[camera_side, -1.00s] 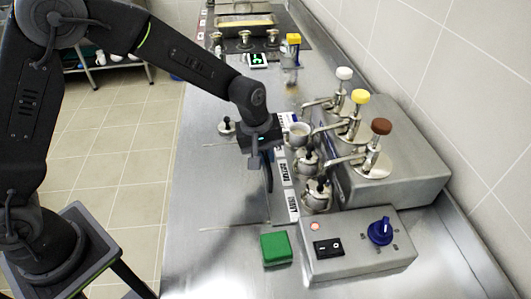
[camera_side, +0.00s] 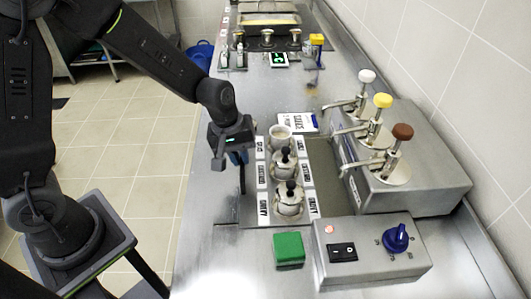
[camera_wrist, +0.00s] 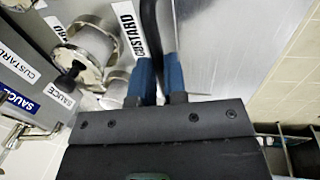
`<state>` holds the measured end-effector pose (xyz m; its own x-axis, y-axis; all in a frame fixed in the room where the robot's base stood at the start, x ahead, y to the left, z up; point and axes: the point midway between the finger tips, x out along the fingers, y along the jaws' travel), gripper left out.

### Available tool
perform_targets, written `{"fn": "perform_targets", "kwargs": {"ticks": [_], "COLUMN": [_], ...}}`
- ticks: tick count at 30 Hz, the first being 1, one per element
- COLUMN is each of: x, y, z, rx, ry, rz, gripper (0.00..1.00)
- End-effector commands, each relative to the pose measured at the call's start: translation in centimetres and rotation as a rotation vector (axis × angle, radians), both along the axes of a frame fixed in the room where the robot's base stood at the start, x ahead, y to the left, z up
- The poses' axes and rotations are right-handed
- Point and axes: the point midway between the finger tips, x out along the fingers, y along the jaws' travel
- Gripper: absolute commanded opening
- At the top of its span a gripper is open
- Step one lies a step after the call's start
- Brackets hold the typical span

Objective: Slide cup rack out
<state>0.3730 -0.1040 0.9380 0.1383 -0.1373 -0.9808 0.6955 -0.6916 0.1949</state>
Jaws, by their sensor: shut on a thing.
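The cup rack (camera_side: 262,175) is a flat metal tray with labelled strips along both sides. It holds a pale cup (camera_side: 281,139) at the back and two metal cups (camera_side: 289,204) with black knobs in front. The rack stands left of the dispenser unit, with a bare strip between them. A black bar handle (camera_side: 243,182) runs along its left side. My gripper (camera_side: 238,157) is at this handle. In the wrist view, its blue fingers (camera_wrist: 159,78) are shut on the black bar (camera_wrist: 151,30). Part of the handle is hidden by my gripper.
The dispenser unit (camera_side: 425,185) with white, yellow and brown pump knobs stands at the right. A control box (camera_side: 375,268) with a blue dial and a green block (camera_side: 289,249) are in front. The steel counter's left edge lies close to my gripper.

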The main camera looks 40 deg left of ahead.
Motion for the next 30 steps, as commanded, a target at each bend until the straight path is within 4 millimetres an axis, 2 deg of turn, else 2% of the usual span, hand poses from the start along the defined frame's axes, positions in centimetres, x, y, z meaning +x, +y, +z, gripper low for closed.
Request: {"fn": "perform_targets", "kwargs": {"ticks": [6, 12, 28, 29, 30], "x": [-3.1, -4.7, -5.3, -5.3, -5.3], "y": [3.1, 4.7, 5.3, 5.3, 5.3], "z": [0.1, 0.0, 0.0, 0.0, 0.0], "rx": [-0.002, -0.001, -0.001, -0.001, -0.001], "ry": [0.002, 0.001, 0.001, 0.000, 0.000], "rz": [0.006, 0.004, -0.001, -0.001, -0.001], "gripper": [0.00, 0.00, 0.00, 0.15, 0.19]}}
